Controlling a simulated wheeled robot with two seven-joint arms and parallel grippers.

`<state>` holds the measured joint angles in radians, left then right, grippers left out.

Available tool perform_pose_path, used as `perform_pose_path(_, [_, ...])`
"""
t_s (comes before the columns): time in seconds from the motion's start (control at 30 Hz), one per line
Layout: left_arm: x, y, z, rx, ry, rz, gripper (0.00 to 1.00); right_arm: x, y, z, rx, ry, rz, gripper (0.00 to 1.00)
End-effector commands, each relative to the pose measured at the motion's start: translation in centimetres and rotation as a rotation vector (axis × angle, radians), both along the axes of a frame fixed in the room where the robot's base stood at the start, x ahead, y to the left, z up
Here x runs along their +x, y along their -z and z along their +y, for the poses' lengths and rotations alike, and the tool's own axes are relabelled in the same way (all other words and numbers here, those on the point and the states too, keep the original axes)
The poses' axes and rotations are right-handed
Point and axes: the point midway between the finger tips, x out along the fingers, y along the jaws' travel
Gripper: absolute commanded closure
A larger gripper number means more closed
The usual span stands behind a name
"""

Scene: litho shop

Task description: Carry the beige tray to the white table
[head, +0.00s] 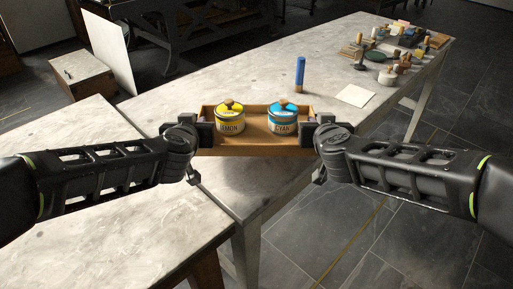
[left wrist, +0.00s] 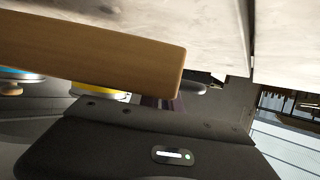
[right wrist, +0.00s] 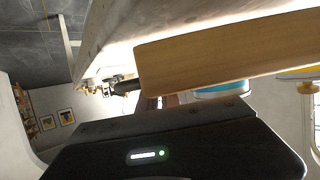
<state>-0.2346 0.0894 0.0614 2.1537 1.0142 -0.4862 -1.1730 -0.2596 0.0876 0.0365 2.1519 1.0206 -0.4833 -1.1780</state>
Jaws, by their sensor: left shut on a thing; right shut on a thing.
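The beige tray (head: 255,151) is a shallow wooden tray held level between my two grippers in the head view. It holds a yellow pot labelled LEMON (head: 230,119) on the left and a blue pot labelled CYAN (head: 282,120) on the right, both upright with knobbed lids. My left gripper (head: 203,133) is shut on the tray's left end; my right gripper (head: 308,132) is shut on its right end. The tray's wall also shows in the left wrist view (left wrist: 100,62) and the right wrist view (right wrist: 220,55). Whether it touches the tabletop is unclear.
A pale worn table (head: 200,87) runs under and behind the tray, with another pale tabletop (head: 80,170) at left. A blue cylinder (head: 299,75), a paper sheet (head: 355,95) and several small tools and blocks (head: 395,50) occupy its right side. Dark tiled floor lies at right.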

Motion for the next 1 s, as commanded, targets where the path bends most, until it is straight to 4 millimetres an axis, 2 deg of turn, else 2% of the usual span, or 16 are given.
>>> perform_pose_path(0.37, [0.0, 1.1, 0.0, 0.0, 0.0, -0.003, 1.0, 0.0, 1.1, 0.0, 0.0, 0.0, -0.003, 1.0])
perform_pose_path(0.93, [0.0, 5.0, 0.0, 0.0, 0.0, -0.004, 1.0, 0.0, 5.0, 0.0, 0.0, -0.001, -0.003, 1.0])
perform_pose_path(0.97, [0.0, 5.0, 0.0, 0.0, 0.0, -0.001, 0.92, 0.0, 5.1, 0.0, 0.0, -0.001, 0.0, 0.92])
perform_pose_path(1.0, [0.0, 4.8, 0.0, 0.0, 0.0, 0.0, 0.89, 0.0, 4.8, 0.0, 0.0, -0.001, 0.0, 0.89])
